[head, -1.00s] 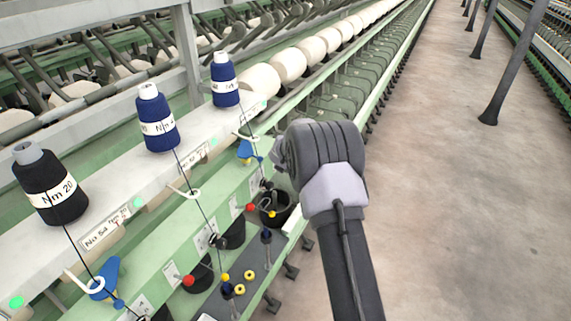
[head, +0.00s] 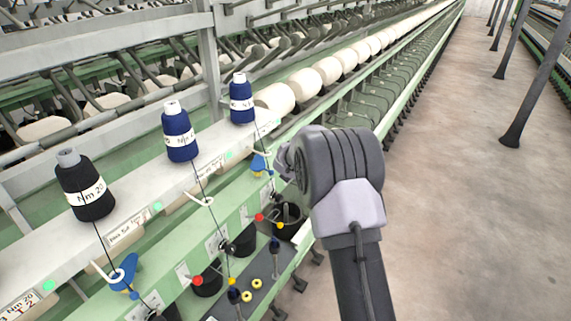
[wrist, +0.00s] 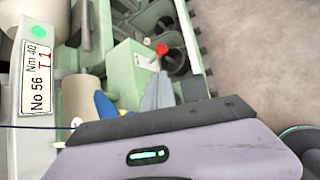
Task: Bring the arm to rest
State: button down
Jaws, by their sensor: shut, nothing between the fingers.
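My arm (head: 345,170) reaches up from the bottom of the head view, beside the green spinning frame. Its thick wrist end hides most of my gripper there. In the wrist view the grey fingers of my gripper (wrist: 158,92) lie together, shut and empty. They point toward the green machine front. A blue yarn guide (wrist: 105,104) shows just left of the fingers, and a red knob (wrist: 161,48) lies beyond their tips. Whether the fingers touch the guide cannot be told.
A black cone (head: 84,185) and two blue cones (head: 179,131) (head: 241,98) stand on the white rail at left. Below are black cups (head: 288,218) and yellow rings (head: 257,283). Thin yarns run down from the cones. The aisle floor (head: 450,200) at right is clear up to grey posts (head: 522,100).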

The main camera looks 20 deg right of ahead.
jog(key=s+a+f+m+b, duration=0.1)
jog(key=s+a+m+b, duration=0.2)
jog(key=s+m+b, duration=0.45)
jog(key=s+a+f+m+g+y+b, duration=0.1)
jog(key=s+a+m+b, duration=0.25)
jog(key=s+b, duration=0.55)
jog(key=s+a+f+m+b, duration=0.2)
jog(key=s+m+b, duration=0.5)
jog(key=s, duration=0.3)
jog(key=s+a+f+m+y+b, duration=0.1)
jog(key=s+a+f+m+b, duration=0.2)
jog(key=s, duration=0.3)
jog(key=s+a+f+m+y+b, duration=0.2)
jog(key=s+a+f+m+b, duration=0.1)
jog(key=s, duration=0.4)
jog(key=s+a+f+m+g+y+b, duration=0.1)
jog(key=s+a+f+m+b, duration=0.3)
jog(key=s+f, duration=0.2)
jog(key=shift+s+a+f+y, duration=0.2)
jog(key=shift+s+a+y, duration=0.1)
jog(key=shift+s, duration=0.1)
